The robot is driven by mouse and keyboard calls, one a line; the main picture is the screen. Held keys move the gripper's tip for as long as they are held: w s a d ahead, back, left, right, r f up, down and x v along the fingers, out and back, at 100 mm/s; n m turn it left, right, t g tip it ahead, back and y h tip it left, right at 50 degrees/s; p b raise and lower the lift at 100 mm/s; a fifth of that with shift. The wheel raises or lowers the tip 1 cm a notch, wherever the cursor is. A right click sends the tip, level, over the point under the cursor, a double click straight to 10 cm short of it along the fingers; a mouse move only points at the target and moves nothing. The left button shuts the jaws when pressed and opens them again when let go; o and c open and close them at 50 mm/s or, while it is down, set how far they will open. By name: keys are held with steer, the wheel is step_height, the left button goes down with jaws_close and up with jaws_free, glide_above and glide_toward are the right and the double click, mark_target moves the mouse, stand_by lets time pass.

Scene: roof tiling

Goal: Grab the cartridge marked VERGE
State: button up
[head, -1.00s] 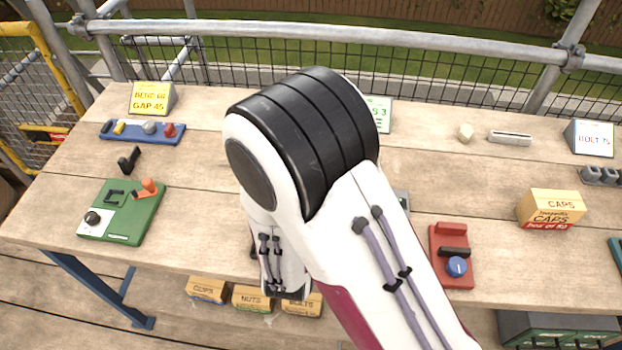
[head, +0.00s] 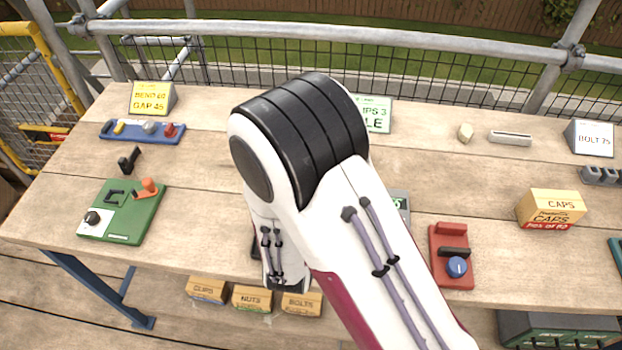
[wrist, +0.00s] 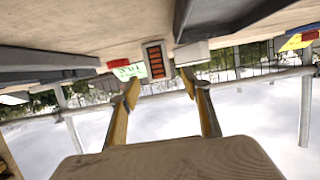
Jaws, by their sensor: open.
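I cannot make out a cartridge marked VERGE in either view. My gripper (wrist: 159,86) shows in the wrist view with its two fingers apart and nothing visible between them. A small grey block with orange stripes (wrist: 156,62) lies beyond the fingertips there; I cannot tell what it is. In the head view my arm covers the middle of the bench and hides my gripper.
The wooden bench (head: 210,190) holds a green board (head: 125,212), a blue tray (head: 143,133), a red fixture (head: 452,255) and a caps box (head: 551,208). A partly hidden sign (head: 377,113) stands at the back.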

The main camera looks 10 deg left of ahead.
steer(key=shift+w, duration=0.1)
steer(key=shift+w, duration=0.7)
steer(key=shift+x, duration=1.9)
steer(key=shift+r, duration=0.1)
steer(key=c, duration=1.2)
